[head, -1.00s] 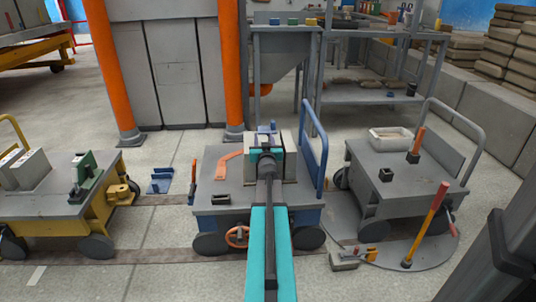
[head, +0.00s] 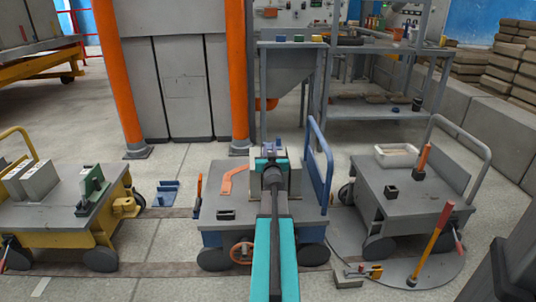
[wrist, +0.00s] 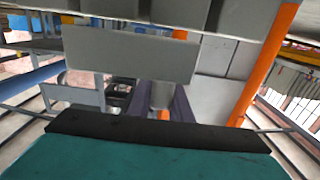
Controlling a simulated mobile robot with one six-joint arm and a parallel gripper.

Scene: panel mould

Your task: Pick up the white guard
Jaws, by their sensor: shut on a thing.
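My gripper (head: 273,151) is at the end of my teal and black arm, over the blue cart (head: 223,236) in the middle of the head view. It is shut on what looks like the white guard, a pale grey-white piece (head: 295,182) that shows beside the arm. In the wrist view a flat pale panel (wrist: 130,54), likely the guard, lies just beyond the dark fingers (wrist: 160,103). My arm hides the grip itself and most of the guard in the head view. I cannot tell whether the guard touches the cart top.
An orange bracket (head: 232,179) and a small dark block (head: 226,214) lie on the cart. Its blue handle (head: 324,160) rises close on the right. A yellow cart (head: 55,237) stands left and a grey cart (head: 425,205) right. Orange posts (head: 239,80) stand behind.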

